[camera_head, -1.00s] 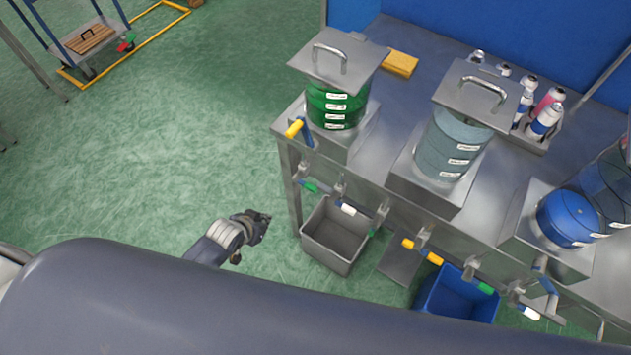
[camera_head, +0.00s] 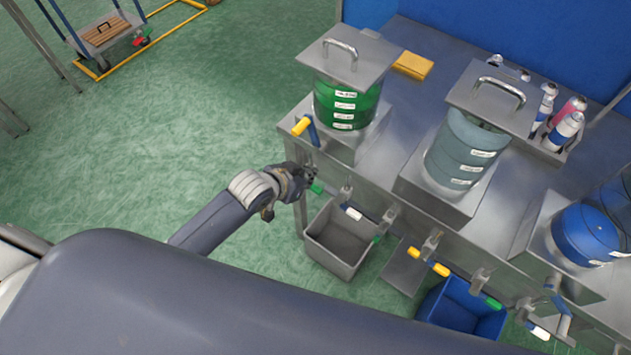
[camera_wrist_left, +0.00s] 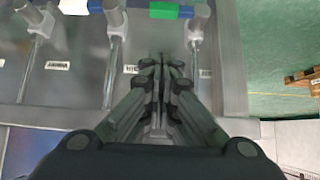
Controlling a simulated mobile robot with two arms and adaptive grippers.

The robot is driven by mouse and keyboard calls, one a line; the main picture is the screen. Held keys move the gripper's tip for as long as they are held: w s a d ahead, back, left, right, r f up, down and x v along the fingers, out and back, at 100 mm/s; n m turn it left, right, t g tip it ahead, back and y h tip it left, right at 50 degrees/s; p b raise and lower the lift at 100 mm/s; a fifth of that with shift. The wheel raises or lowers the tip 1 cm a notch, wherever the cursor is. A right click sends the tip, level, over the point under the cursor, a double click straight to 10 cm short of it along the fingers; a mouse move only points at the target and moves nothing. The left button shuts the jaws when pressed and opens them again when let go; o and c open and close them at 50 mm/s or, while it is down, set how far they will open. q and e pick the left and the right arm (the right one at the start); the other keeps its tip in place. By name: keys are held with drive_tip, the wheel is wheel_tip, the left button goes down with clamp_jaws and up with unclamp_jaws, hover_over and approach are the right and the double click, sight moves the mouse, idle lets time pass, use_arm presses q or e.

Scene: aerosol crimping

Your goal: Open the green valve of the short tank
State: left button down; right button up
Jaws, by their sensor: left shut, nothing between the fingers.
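My left gripper (camera_head: 309,173) is shut and empty at the front left of the steel bench. It is close beside a valve with a green handle (camera_head: 317,187), below the tank with green contents (camera_head: 342,103). In the left wrist view the shut fingertips (camera_wrist_left: 161,60) point toward the green handle (camera_wrist_left: 165,10), with a gap between them in the picture; I cannot tell if they touch. A blue piece joins the handle on its right. Other green handles show along the bench front, one (camera_head: 493,301) further right. My right gripper is not in view.
A grey-blue tank (camera_head: 462,150) and a blue tank (camera_head: 586,232) stand further right on the bench (camera_head: 405,120). A grey bin (camera_head: 341,240) and a blue bin (camera_head: 460,307) sit below the valves.

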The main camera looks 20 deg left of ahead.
sight(315, 189)
use_arm(q)
drive_tip(key=w+f, duration=0.1)
drive_tip(key=f, duration=0.1)
drive_tip(key=w+f, duration=0.1)
drive_tip(key=f, duration=0.1)
drive_tip(key=w+d+f, duration=0.1)
drive_tip(key=f, duration=0.1)
drive_tip(key=shift+w+f, duration=0.15)
drive_tip(key=shift+f, duration=0.6)
